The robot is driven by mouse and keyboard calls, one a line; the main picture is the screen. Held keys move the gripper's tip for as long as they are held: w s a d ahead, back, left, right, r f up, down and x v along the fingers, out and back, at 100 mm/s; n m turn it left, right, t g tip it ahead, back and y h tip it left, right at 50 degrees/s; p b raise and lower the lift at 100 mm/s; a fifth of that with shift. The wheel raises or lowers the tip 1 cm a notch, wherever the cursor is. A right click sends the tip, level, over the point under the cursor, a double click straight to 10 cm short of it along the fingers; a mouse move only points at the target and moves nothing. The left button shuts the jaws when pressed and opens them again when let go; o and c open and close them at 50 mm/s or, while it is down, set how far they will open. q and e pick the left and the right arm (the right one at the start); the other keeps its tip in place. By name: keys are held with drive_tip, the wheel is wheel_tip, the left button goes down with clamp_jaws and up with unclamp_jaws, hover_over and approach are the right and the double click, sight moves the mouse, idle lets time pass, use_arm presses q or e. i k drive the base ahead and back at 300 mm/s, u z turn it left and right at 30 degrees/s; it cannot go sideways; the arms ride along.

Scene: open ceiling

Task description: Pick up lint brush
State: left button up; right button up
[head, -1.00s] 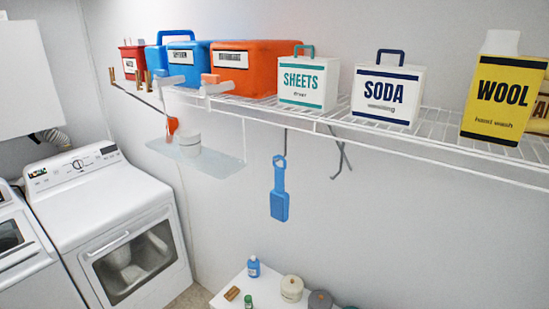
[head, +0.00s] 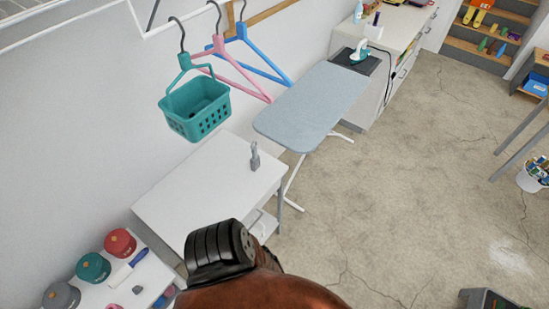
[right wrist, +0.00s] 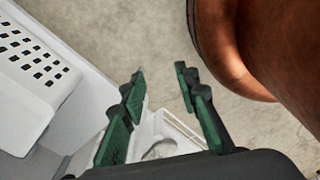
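The blue paddle-shaped brush that hung under the wire shelf in the earlier head view is out of sight now. In the head view, a white roller with a blue handle (head: 127,267) lies on the low white surface at lower left; I cannot tell whether it is the lint brush. My right gripper (right wrist: 160,85) shows in the right wrist view, its green-padded fingers spread apart with nothing between them. A white perforated basket-like thing (right wrist: 35,75) is to its left, and the floor is beyond it. My left gripper is out of view.
Red (head: 119,243), teal (head: 93,267) and grey lidded jars (head: 61,296) stand beside the roller. A white table (head: 215,185) holds a small grey object (head: 255,157). A teal basket (head: 195,108) hangs above it. An ironing board (head: 312,103) stands behind.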

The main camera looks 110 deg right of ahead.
sight(255, 160)
drive_tip(key=z, duration=4.6)
drive_tip(key=i, duration=1.45)
drive_tip(key=u, duration=3.2)
